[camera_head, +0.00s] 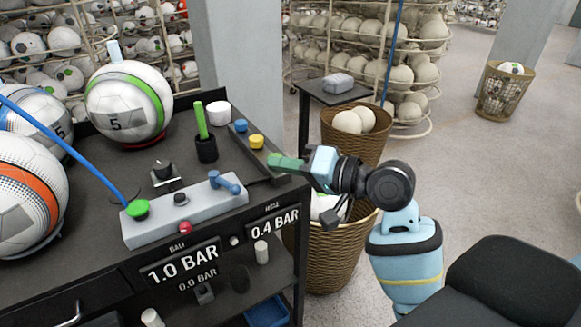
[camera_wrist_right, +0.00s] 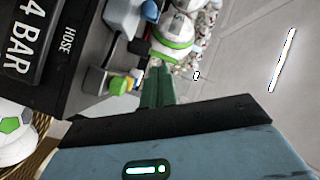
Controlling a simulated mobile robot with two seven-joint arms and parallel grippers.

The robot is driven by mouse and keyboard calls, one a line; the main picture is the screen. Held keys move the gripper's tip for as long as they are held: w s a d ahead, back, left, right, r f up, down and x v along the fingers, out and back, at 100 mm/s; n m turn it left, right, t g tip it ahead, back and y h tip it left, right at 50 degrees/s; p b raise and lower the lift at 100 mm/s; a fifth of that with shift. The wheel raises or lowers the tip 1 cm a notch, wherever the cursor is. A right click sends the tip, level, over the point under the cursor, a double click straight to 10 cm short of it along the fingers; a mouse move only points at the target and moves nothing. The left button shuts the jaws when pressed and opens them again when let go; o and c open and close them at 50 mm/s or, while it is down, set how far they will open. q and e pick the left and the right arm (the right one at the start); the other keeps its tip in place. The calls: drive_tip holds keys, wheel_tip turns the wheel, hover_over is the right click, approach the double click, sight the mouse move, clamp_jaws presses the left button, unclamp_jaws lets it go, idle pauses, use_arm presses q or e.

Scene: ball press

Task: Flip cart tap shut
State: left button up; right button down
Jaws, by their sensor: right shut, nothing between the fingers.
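The grey valve block (camera_head: 185,212) lies on the cart top, with a blue tap lever (camera_head: 224,182) at its right end. A green fitting (camera_head: 138,209) with a blue hose sits at its left end. The lever tilts up and to the left; I cannot tell whether the tap is open. My right gripper (camera_head: 284,162) has green fingers, closed together and empty, over the cart's right edge, right of the lever and apart from it. In the right wrist view the closed fingers (camera_wrist_right: 158,86) point towards the cart top; the block (camera_wrist_right: 122,17) is at the upper left. My left gripper is not in view.
A small tray with blue and yellow caps (camera_head: 256,141) lies just left of my right fingers. A black cup with a green stick (camera_head: 204,140) stands behind the block. Balls (camera_head: 130,103) fill the cart's left side. Wicker baskets (camera_head: 357,140) stand right of the cart.

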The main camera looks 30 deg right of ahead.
sight(224, 183)
drive_tip(key=x, duration=0.6)
drive_tip(key=shift+a+f, duration=0.1)
drive_tip(key=shift+a, duration=0.2)
drive_tip(key=shift+s+a+f, duration=0.45)
drive_tip(key=shift+a+f, duration=0.3)
drive_tip(key=shift+a, duration=0.05)
drive_tip(key=shift+s+a+f, duration=0.2)
drive_tip(key=shift+a+f, duration=0.1)
drive_tip(key=shift+a, duration=0.15)
